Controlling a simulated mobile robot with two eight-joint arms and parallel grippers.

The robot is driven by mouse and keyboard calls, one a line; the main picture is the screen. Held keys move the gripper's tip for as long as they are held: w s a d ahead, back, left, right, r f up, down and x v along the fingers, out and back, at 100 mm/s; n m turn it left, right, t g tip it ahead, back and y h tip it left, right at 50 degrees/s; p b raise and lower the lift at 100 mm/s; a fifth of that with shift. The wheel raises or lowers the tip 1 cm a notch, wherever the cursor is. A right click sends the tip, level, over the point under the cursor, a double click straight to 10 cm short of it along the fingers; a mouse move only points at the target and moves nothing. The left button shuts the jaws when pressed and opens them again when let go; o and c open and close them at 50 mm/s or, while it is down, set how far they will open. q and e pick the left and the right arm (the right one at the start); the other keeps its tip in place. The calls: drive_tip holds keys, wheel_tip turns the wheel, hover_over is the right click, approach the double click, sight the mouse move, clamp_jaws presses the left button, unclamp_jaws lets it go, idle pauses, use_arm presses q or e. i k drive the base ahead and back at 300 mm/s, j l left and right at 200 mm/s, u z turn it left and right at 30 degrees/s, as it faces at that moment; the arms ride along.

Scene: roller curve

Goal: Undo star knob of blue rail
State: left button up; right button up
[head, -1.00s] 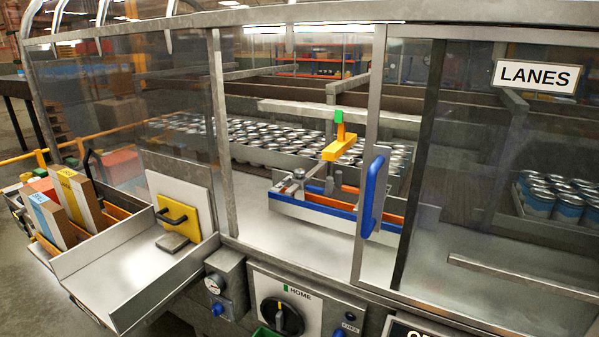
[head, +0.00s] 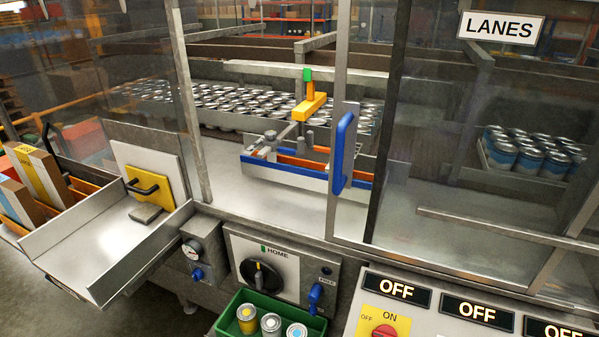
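The blue rail (head: 298,180) runs along the near side of the lane fixture, behind the clear guard panels. An orange rail (head: 304,163) lies just behind it. A grey knob-like part (head: 270,136) stands on a bracket at the left end of the fixture. It is too small to tell whether it is the star knob. A yellow block with a green-tipped post (head: 309,106) stands above the rails. Neither of my grippers is in view.
A guard door with a blue handle (head: 342,153) stands in front of the rails' right part. A home dial (head: 262,277), a green bin of cans (head: 244,325) and a panel with OFF signs (head: 396,291) are below. A metal chute (head: 100,250) juts out at left.

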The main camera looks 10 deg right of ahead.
sight(271, 136)
drive_tip(key=j+z, duration=0.1)
drive_tip(key=z, duration=0.35)
drive_tip(key=i+j+z, duration=0.1)
drive_tip(key=z, duration=0.35)
drive_tip(key=j+z, duration=0.25)
drive_tip(key=j, duration=0.3)
drive_tip(key=j+z, duration=0.3)
drive_tip(key=j, duration=0.25)
drive_tip(key=i+j, duration=0.05)
